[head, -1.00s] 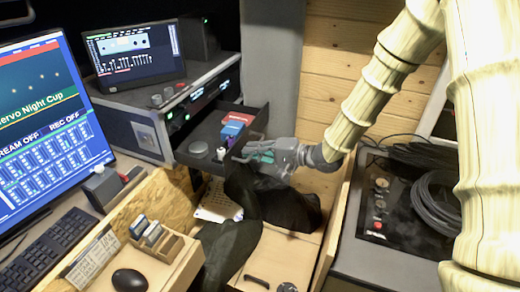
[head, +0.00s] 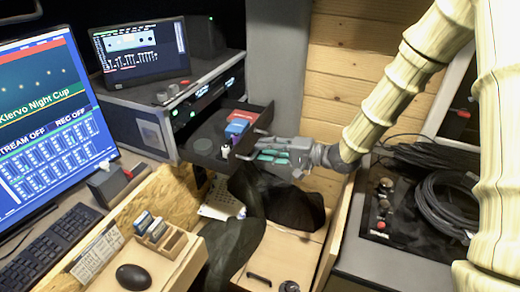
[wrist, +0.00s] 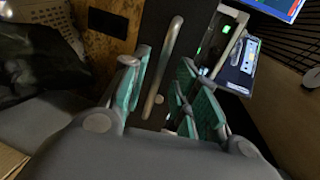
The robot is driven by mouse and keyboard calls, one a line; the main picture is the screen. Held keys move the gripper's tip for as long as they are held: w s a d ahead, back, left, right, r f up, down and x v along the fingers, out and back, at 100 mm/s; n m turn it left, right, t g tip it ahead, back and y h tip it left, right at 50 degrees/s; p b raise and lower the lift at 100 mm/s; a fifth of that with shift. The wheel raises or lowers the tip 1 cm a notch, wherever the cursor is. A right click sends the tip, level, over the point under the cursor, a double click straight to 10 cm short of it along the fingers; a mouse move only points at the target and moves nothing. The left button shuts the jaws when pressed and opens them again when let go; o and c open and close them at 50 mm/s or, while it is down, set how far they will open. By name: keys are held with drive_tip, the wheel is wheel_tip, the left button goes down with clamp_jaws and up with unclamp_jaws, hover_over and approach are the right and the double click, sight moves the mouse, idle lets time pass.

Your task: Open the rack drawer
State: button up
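The dark rack drawer (head: 208,143) is pulled out from the grey rack case at the left centre of the head view, and its inside shows. My gripper (head: 262,151) is just to the right of the drawer's front. In the wrist view, my gripper (wrist: 166,80) has its teal-padded fingers spread apart. I cannot tell any contact. A blue and red box (head: 238,122) and a round dark object lie in the drawer.
A black bag or cloth (head: 285,203) lies below my gripper. A wooden desk organizer (head: 172,242), mouse (head: 131,278) and keyboard (head: 60,240) are at the lower left. A grey panel case with coiled cable (head: 445,200) stands at the right.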

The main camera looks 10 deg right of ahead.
drive_tip(key=v, duration=0.9)
